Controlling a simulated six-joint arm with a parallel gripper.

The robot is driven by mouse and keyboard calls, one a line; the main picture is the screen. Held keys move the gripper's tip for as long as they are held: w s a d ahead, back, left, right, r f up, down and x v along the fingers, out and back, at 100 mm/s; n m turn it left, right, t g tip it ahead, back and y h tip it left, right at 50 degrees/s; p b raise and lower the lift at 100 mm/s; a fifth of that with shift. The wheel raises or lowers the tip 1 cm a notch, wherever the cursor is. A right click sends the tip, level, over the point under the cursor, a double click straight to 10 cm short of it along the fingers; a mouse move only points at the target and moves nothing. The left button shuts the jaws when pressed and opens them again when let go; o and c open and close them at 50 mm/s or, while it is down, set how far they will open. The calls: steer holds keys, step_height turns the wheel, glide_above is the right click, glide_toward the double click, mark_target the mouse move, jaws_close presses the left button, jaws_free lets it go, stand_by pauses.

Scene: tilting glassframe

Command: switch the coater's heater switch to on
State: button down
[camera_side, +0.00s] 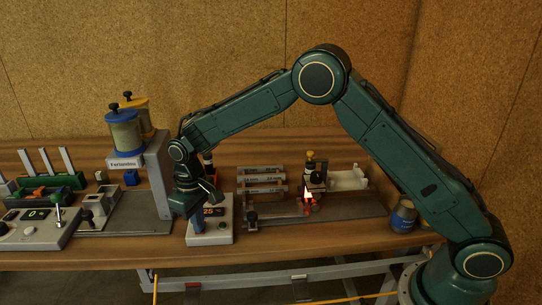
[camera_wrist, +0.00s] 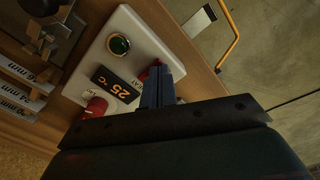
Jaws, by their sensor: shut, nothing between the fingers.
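A light grey control box (camera_side: 211,239) stands on the bench below my gripper (camera_side: 193,212); it also shows in the wrist view (camera_wrist: 133,36). Its orange display (camera_side: 213,211) reads 25, with °C legible in the wrist view (camera_wrist: 115,84). In the wrist view a red part (camera_wrist: 144,75), apparently a switch, shows at the fingers' edge beside a partly covered label. My gripper (camera_wrist: 157,72) is shut and empty, its fingertips over or beside that red part. Contact and the switch's position cannot be told. The box also carries a green button (camera_wrist: 118,44) and a red knob (camera_wrist: 96,107).
A coater stand with yellow and blue canisters (camera_side: 126,132) rises left of the box. Another panel (camera_side: 35,230) with a lever is farther left. The bench's front edge is close.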

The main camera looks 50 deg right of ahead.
steer(key=shift+r, duration=3.45)
